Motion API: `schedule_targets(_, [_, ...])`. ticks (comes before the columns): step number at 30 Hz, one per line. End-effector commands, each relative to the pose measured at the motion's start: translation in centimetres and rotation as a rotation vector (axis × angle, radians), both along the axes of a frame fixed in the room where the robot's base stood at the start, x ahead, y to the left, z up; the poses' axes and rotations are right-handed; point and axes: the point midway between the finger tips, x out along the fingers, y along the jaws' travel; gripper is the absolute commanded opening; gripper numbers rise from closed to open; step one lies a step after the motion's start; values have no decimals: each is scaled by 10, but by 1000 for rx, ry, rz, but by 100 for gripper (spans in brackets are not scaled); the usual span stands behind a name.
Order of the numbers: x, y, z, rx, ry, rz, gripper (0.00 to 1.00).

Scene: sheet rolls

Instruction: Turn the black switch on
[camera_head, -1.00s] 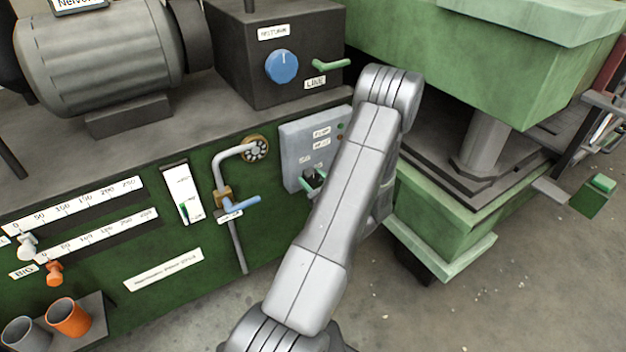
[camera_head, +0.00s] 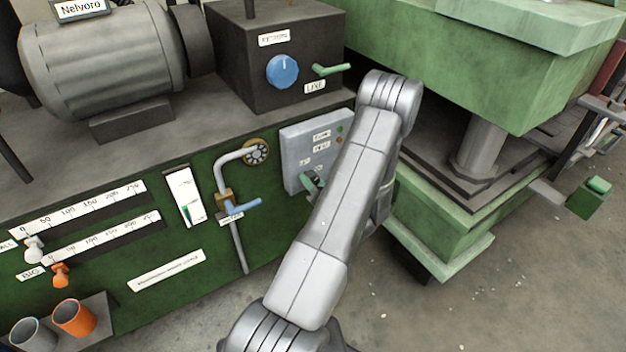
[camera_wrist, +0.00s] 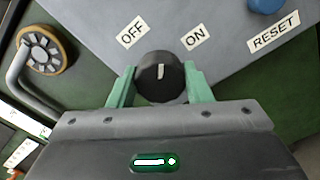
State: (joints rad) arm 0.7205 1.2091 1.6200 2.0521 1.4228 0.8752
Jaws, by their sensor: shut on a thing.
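The black switch (camera_wrist: 160,84) is a round knob with a white pointer line on the grey panel (camera_wrist: 90,15) in the wrist view. Its line points nearly straight up in that view, between the OFF label (camera_wrist: 131,32) and the ON label (camera_wrist: 194,38). My gripper (camera_wrist: 160,77) has a green finger on each side of the knob and is shut on it. In the head view the panel (camera_head: 300,138) is on the green machine front, and my arm covers part of it. The switch is small and mostly hidden there by my fingers.
A blue button (camera_wrist: 268,4) beside a RESET label (camera_wrist: 273,33) is at the upper right of the wrist view. A pipe with a blue lever (camera_head: 245,206) stands left of the panel. A green press block (camera_head: 450,215) is close on the right.

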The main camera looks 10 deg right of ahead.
Motion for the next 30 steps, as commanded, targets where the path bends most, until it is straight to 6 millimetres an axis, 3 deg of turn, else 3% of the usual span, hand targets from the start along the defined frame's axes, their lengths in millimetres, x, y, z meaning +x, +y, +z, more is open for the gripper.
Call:
schedule_targets(18, [0,0,1,535,196,-1,22])
schedule_targets(30, [0,-1,-1,752,274,-1,22])
